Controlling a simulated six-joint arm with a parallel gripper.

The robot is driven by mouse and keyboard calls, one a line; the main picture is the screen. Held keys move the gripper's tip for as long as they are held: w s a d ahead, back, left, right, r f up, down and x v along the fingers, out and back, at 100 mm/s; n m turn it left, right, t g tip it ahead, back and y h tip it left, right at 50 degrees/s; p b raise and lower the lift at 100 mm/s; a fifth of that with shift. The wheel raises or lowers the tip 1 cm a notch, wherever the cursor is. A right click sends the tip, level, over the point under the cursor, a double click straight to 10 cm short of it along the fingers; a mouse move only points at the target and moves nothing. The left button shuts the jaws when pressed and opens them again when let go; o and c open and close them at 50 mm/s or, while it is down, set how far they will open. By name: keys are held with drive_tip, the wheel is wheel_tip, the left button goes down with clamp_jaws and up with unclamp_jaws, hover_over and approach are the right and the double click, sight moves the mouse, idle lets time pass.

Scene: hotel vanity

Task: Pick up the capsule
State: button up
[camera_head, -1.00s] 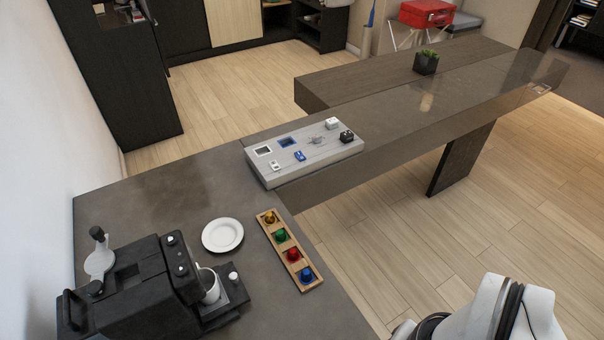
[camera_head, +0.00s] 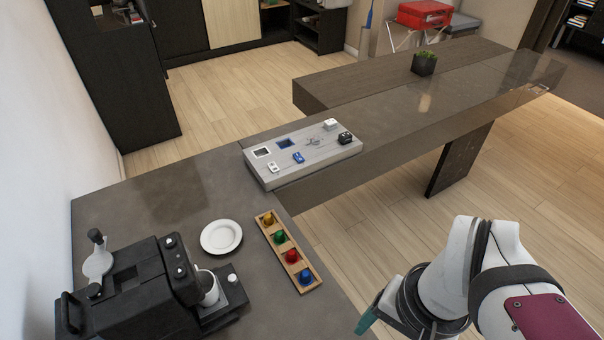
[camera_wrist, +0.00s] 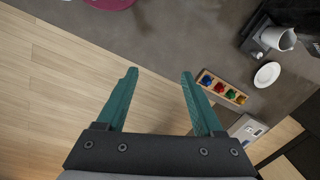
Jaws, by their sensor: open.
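Several coloured capsules stand in a row in a wooden holder (camera_head: 262,226) on the grey counter. From back to front in the head view they are a yellow capsule (camera_head: 269,218), a green capsule (camera_head: 280,237), a red capsule (camera_head: 291,256) and a blue capsule (camera_head: 305,276). The holder also shows in the wrist view (camera_wrist: 247,100), just right of the right finger. My gripper (camera_wrist: 157,74) has two teal fingers spread apart with nothing between them. In the head view one teal fingertip (camera_head: 368,318) shows at the lower right, apart from the holder.
A black coffee machine (camera_head: 130,290) with a white cup (camera_head: 208,288) stands left of the holder. A white plate (camera_head: 221,237) lies between them. A grey board with small items (camera_head: 265,178) sits behind. The counter right of the holder is clear.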

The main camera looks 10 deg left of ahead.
drive_tip(key=w+a+n, duration=0.2)
drive_tip(key=w+a, duration=0.2)
drive_tip(key=w, duration=0.4)
drive_tip(key=n+t, duration=0.3)
drive_tip(key=n, duration=0.3)
approach(279, 233)
drive_tip(key=x, duration=0.9)
drive_tip(key=shift+r+n, duration=0.1)
drive_tip(key=shift+n, duration=0.2)
clamp_jaws()
